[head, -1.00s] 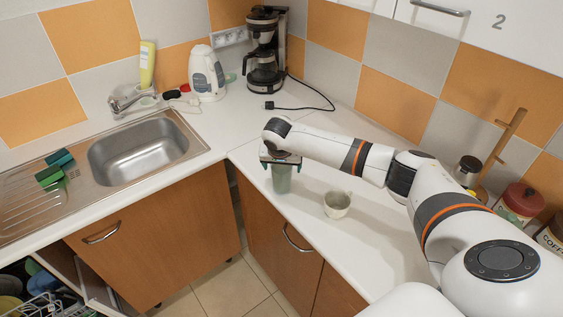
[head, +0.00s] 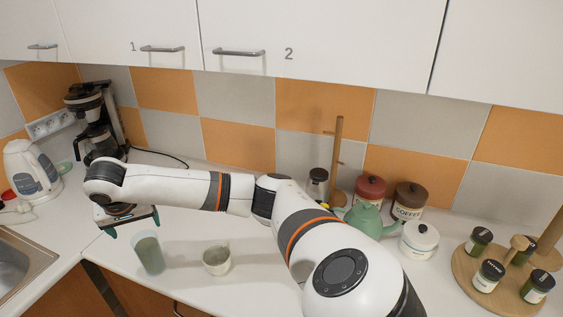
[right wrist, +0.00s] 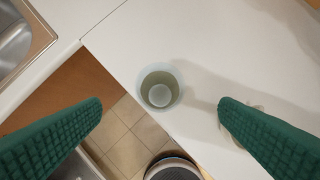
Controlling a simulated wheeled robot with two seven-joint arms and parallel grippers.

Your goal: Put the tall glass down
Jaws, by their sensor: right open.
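The tall glass (head: 149,256) is greenish and see-through, and stands upright on the white counter near its front edge. In the right wrist view the tall glass (right wrist: 160,76) appears from above, centred between my spread fingers and apart from both. My right gripper (head: 132,224) is open and empty, above the glass in the head view. Its green ridged fingers show wide apart in the right wrist view (right wrist: 160,108). My left gripper is not in view.
A pale mug (head: 217,262) stands on the counter just right of the glass. A kettle (head: 32,172) and coffee maker (head: 97,125) are at the left. A green teapot (head: 371,221), canisters (head: 409,201) and a round wooden rack (head: 468,268) are at the right.

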